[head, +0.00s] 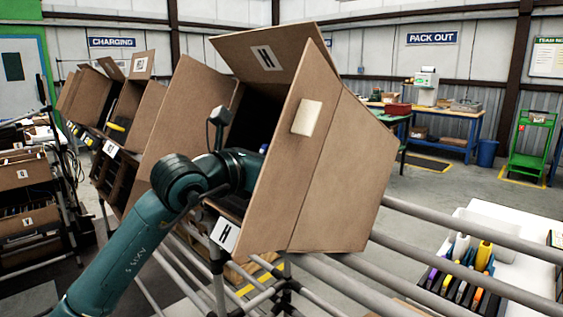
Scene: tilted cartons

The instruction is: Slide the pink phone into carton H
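Carton H (345,170) stands tilted on a pipe rack, its flaps spread open. An H label shows on its upper flap (265,57) and another on its lower front edge (224,234). My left arm comes in from the lower left, and its wrist reaches into the dark opening of the carton. The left gripper is hidden inside, so its fingers and anything in them do not show. A small blue thing (263,148) shows in the opening, too little of it to name. I see no pink phone. My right gripper is out of view.
Grey pipe rails (460,274) run along the right. Beside them is a white table (487,218) with a dark holder (462,287) of several coloured items. More open tilted cartons (130,105) stand at left. The carton's side flap (285,165) stands close right of my wrist.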

